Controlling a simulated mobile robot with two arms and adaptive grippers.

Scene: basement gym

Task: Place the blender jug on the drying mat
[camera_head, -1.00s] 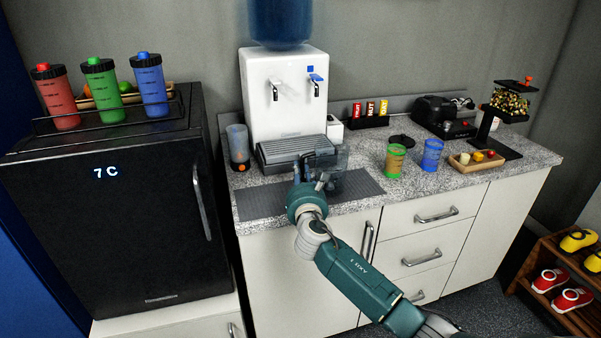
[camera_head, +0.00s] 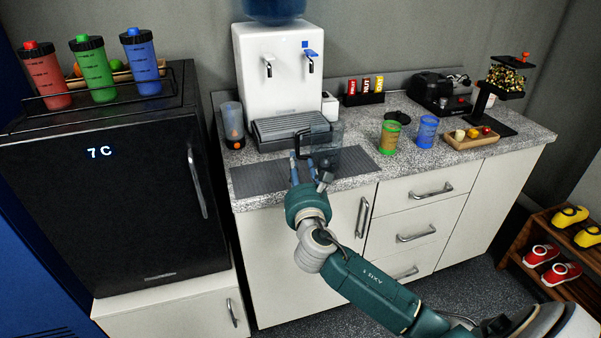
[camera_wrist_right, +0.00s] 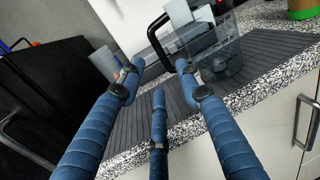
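The blender jug (camera_head: 328,150) is a see-through dark jug with a black handle. It stands upright on the ribbed grey drying mat (camera_head: 262,181), near the mat's right part, in front of the water dispenser. In the right wrist view the jug (camera_wrist_right: 220,58) rests on the mat (camera_wrist_right: 275,50), with its black handle towards my fingers. My right gripper (camera_head: 302,167) is just in front and left of the jug. Its blue fingers are spread with nothing gripped between them; a fingertip overlaps the jug in the wrist view, so contact is unclear. My left gripper is out of view.
The water dispenser (camera_head: 280,85) stands behind the mat. A clear cup with a black base (camera_head: 232,126) is left of it. Green (camera_head: 390,137) and blue (camera_head: 427,132) cups, a black lid (camera_head: 398,117) and a wooden tray (camera_head: 462,143) are to the right. A black fridge (camera_head: 110,210) borders the left.

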